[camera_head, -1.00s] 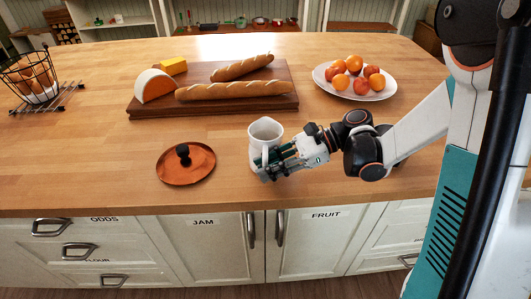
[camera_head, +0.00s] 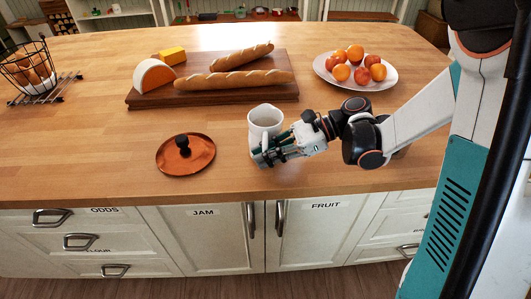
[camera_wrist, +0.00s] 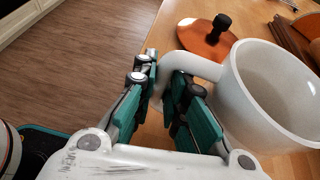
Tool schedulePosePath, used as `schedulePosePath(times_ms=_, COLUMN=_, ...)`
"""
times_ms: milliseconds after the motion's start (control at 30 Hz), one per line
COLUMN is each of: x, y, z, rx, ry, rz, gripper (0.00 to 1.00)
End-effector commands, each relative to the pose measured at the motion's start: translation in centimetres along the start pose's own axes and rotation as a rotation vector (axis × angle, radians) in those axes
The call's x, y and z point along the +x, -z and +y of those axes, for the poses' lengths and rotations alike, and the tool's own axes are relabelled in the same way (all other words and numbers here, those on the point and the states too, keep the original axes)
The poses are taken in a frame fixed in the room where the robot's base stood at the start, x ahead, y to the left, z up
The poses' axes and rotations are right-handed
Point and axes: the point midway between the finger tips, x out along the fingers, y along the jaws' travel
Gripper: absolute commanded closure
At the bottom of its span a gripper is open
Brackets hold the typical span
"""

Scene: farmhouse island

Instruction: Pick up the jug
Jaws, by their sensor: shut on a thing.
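The white jug (camera_head: 265,119) is upright at the near side of the wooden island, its open mouth facing up. My gripper (camera_head: 262,158) is at the jug's near side, shut on its handle. In the wrist view the jug (camera_wrist: 243,105) is at the right, and its curved handle runs between the teal-padded fingers of my gripper (camera_wrist: 160,85). My fingers hide the lower part of the handle. The jug's base is partly hidden by my gripper, and I cannot tell whether it touches the countertop.
A copper lid (camera_head: 186,158) with a black knob lies left of the jug. Behind are a board (camera_head: 145,98) with bread and cheese, and a fruit plate (camera_head: 330,72). A wire basket (camera_head: 28,72) stands far left. The island's front edge is close.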

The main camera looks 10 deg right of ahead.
Motion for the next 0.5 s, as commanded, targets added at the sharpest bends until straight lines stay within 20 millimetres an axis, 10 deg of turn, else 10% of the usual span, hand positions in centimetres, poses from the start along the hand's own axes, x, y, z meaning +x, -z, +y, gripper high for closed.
schedulePosePath(times_ms=500, x=-4.8, y=-11.6, z=0.1, rx=-0.002, ry=0.0, rz=-0.002, gripper=1.0)
